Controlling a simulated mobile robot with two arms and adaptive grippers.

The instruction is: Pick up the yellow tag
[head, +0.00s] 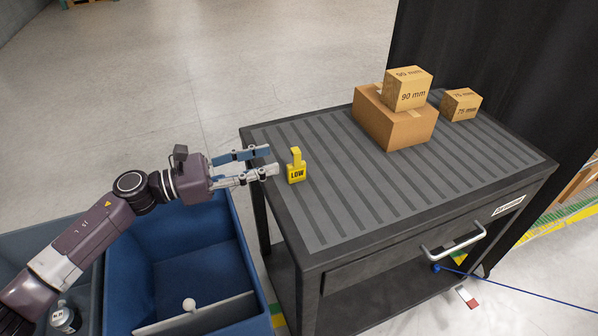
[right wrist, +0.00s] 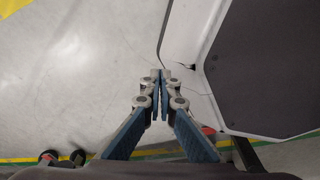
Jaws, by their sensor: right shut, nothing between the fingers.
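The yellow tag (head: 296,166) stands upright on the left part of the dark ribbed cart top (head: 330,215), with "LOW" printed on its front. My left gripper (head: 273,161) reaches in from the left, level with the tag and just left of it. Its two fingers are apart with nothing between them, and the tag lies just beyond the fingertips. My right gripper (right wrist: 158,78) shows only in the right wrist view, with its fingertips together and nothing held, above the pale floor.
Cardboard boxes stand on the cart's far side: a large one (head: 383,125) with a smaller "90 mm" box (head: 408,88) on top, and a "75 mm" box (head: 461,104) beside. A blue bin (head: 180,255) with a white ball (head: 189,304) stands left of the cart. The cart's middle is clear.

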